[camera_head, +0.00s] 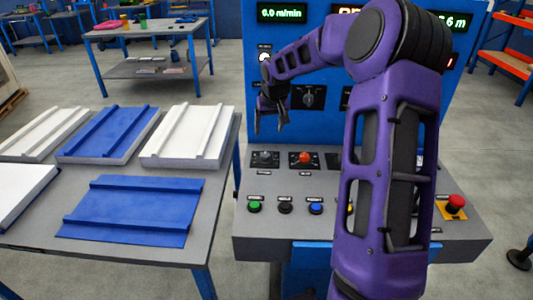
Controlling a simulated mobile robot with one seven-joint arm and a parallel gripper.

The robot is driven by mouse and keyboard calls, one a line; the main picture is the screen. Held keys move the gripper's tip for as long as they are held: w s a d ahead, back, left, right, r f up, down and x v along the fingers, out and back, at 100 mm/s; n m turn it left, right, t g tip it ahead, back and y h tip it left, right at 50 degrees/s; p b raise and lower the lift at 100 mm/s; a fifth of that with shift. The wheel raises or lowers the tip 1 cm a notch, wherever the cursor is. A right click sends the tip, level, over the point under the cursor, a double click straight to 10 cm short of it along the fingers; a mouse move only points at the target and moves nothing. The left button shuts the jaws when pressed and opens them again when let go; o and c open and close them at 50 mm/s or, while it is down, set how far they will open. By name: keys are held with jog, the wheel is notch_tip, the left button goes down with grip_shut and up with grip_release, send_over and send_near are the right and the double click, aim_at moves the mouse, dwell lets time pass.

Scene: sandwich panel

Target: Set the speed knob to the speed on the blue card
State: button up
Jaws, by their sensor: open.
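A grey knob (265,157) and an orange-red knob (304,158) sit on the sloped console. I cannot tell which is the speed knob. No card with a readable speed shows. My gripper (271,125) is open and empty, pointing down above the console, left of the black knob in the picture. My arm hides the panel's middle and part of the console.
Green (254,207), black (285,208) and blue (316,208) buttons line the console front. A red emergency button (455,203) is at right. A table (110,262) at left holds white and blue ribbed panels. A small dial (265,57) is above my gripper.

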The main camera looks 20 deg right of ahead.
aim_at(265, 154)
jog(key=b+x, duration=0.2)
jog(key=x, duration=1.3)
jog(key=shift+w+f, duration=0.15)
jog(key=shift+f, duration=0.05)
grip_shut()
